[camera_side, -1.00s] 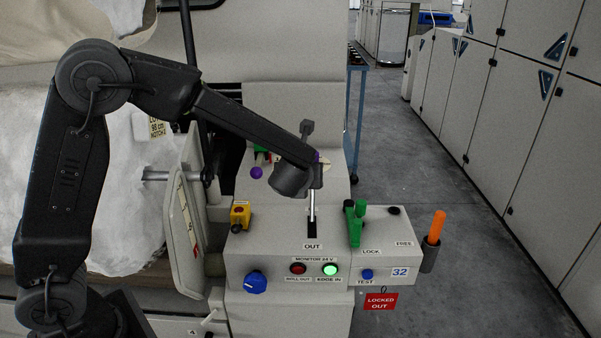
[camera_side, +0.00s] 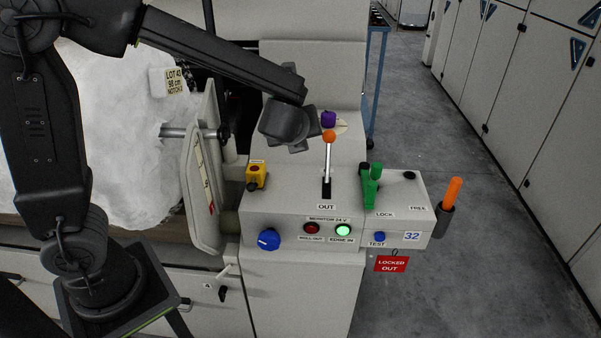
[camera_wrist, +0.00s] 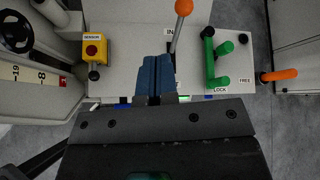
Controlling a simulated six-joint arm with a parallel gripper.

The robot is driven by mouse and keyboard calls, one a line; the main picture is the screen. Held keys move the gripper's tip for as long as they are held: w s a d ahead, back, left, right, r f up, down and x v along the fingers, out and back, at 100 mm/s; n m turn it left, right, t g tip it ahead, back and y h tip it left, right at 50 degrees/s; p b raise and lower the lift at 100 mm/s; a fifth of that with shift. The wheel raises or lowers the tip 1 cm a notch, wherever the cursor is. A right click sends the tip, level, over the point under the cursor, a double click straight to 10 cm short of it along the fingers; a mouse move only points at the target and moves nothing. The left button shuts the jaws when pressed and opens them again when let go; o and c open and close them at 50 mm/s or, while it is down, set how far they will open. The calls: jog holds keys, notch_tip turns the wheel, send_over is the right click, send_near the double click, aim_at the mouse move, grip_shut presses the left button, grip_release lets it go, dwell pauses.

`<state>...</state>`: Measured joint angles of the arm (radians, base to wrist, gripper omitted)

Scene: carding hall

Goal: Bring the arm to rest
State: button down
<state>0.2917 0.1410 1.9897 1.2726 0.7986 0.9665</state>
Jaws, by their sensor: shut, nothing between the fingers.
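My gripper (camera_side: 287,125) hangs above the control box (camera_side: 280,207), left of the lever with the orange knob (camera_side: 329,137). In the wrist view its blue fingers (camera_wrist: 154,68) are closed together with nothing between them. The lever's knob (camera_wrist: 183,7) shows apart from them, to their right. The lever stands in its slot behind the OUT label (camera_side: 326,207). My fingertips are hard to make out in the side view.
Green handles (camera_side: 372,185) stand right of the lever, and an orange-topped stick (camera_side: 453,190) stands in a holder beyond. A yellow sensor box (camera_side: 256,177) and an open door (camera_side: 204,190) are at left. The green lamp (camera_side: 343,230) is lit. The aisle is clear.

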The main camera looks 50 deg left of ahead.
jog(key=s+d+r+n+g+h, duration=0.1)
jog(key=s+r+n+h, duration=0.1)
jog(key=s+n, duration=0.9)
jog(key=s+d+r+n+g+h, duration=0.1)
jog(key=s+n+h, duration=0.4)
jog(key=s+n, duration=0.6)
jog(key=shift+s+d+r+n+g, duration=0.25)
jog(key=shift+d+r+n+g, duration=0.15)
jog(key=shift+n+g, duration=0.5)
